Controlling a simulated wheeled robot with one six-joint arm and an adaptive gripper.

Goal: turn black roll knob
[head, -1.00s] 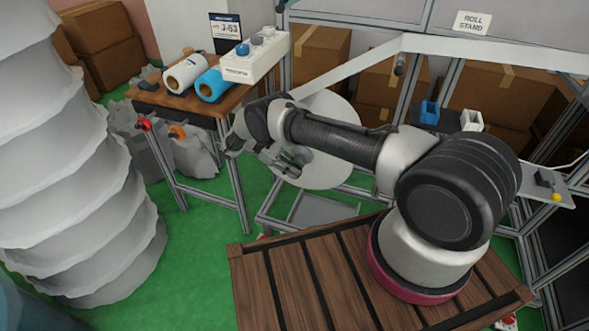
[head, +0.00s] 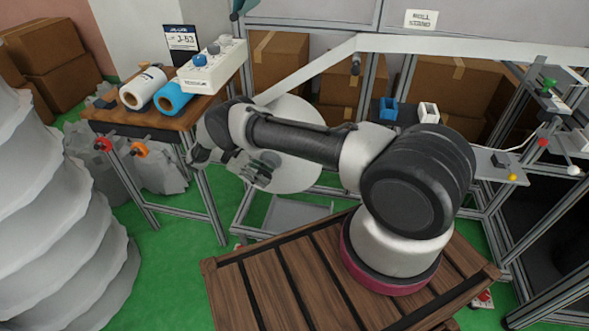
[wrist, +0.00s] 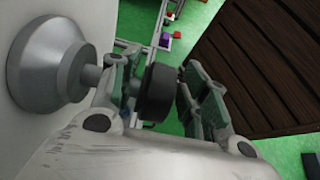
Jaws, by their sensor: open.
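The black knob (wrist: 158,92) is a short dark cylinder in the wrist view. It sits on a grey shaft that comes out of a metal cone hub (wrist: 48,65) on the pale face of the large white roll (head: 305,172). My gripper (wrist: 160,95) is open, with one finger on either side of the knob. Whether the fingers touch the knob is not clear. In the head view my gripper (head: 258,170) is in front of the roll's face, and I cannot make out the knob there.
A wooden table (head: 150,116) at the left holds a white roll (head: 143,88), a blue roll (head: 173,98) and a white button box (head: 212,68). Red (head: 103,145) and orange (head: 139,150) knobs are at its front. Stand framing surrounds the large roll.

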